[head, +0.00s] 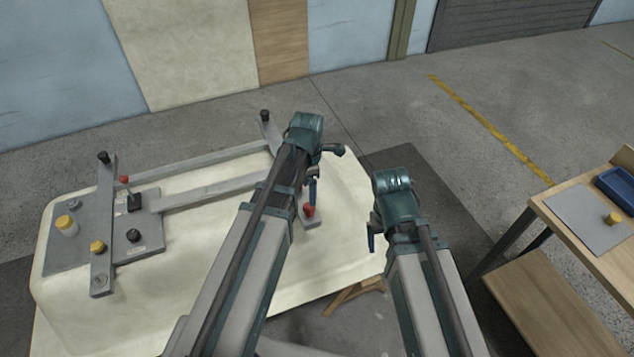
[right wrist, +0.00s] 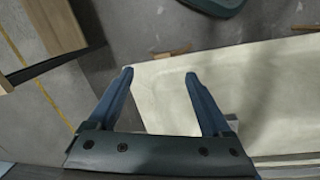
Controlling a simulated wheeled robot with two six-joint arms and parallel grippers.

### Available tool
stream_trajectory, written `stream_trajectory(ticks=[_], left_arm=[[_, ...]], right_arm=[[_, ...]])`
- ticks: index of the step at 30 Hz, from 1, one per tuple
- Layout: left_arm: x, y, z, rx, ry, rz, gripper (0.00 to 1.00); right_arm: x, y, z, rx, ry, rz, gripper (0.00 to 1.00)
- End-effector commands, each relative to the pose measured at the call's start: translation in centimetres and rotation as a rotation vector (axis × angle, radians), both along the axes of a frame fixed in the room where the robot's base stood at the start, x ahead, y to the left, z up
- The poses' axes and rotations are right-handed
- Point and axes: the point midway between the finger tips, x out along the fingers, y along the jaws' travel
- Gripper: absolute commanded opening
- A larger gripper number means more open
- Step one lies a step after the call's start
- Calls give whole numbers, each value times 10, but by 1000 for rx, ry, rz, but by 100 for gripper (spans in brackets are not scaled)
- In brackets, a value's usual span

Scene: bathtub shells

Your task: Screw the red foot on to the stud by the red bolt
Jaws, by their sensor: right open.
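A small red piece (head: 308,210) sits at the near right end of the grey frame on the upturned cream tub shell (head: 345,235). I cannot tell if it is the red bolt or the foot; the stud there is hidden or too small to see.
The workbench (head: 560,205) at right holds a blue bin (head: 617,185) and a yellow piece (head: 612,218). Floor lies open between tub and bench.

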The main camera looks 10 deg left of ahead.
Motion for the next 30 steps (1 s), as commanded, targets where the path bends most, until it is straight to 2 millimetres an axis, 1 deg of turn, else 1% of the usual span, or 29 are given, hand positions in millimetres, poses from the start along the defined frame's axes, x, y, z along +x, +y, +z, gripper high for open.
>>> stream_trajectory(ticks=[1,4,10,14,20,30], left_arm=[[3,3,3,-2,-1,44,80],[5,5,4,-3,-2,92,80],[5,5,1,-4,-3,104,80],[5,5,-4,-4,-3,102,80],[5,5,-23,-4,-3,101,80],[5,5,-67,-3,-2,100,80]], right_arm=[[-5,4,2,16,24,24,83],[-10,9,2,35,48,52,83],[-11,10,0,38,53,59,83],[-11,9,-5,39,52,58,83],[-10,9,-24,38,51,57,83],[-10,9,-68,38,51,56,83]])
